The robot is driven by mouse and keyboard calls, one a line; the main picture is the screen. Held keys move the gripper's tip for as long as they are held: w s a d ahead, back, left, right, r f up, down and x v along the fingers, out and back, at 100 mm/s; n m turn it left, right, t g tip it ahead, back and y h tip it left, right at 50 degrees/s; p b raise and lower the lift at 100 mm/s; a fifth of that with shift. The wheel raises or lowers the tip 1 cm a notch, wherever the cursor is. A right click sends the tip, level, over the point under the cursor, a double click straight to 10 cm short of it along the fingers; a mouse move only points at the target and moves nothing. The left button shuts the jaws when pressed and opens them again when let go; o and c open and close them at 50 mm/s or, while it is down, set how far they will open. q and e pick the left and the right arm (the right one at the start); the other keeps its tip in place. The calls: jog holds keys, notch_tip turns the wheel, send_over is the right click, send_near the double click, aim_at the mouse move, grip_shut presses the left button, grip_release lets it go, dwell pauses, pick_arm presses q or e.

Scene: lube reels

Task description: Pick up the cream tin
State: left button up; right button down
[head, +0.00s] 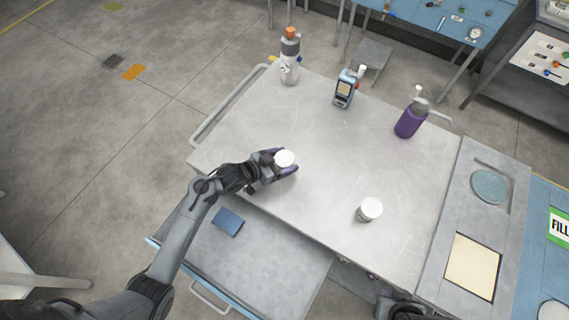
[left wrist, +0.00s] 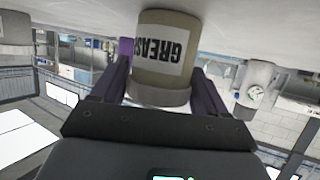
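The cream tin, with a white lid (head: 284,158), stands on the grey bench top. In the left wrist view it is a beige tin (left wrist: 165,60) with an upside-down GREASE label. My left gripper (head: 281,168) is low at the table around this tin, its purple fingers (left wrist: 162,80) on either side of it. The fingers look very near the tin's sides; I cannot tell whether they press on it. A second white-lidded container (head: 369,209) stands to the right. My right gripper is not clearly in view.
A drawer with a blue box (head: 228,222) is open below the front edge. The bench middle is clear.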

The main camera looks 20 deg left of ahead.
pick_arm(q)
jog(key=c, duration=0.6)
jog(key=shift+c, duration=0.2)
jog(key=shift+r, duration=0.2)
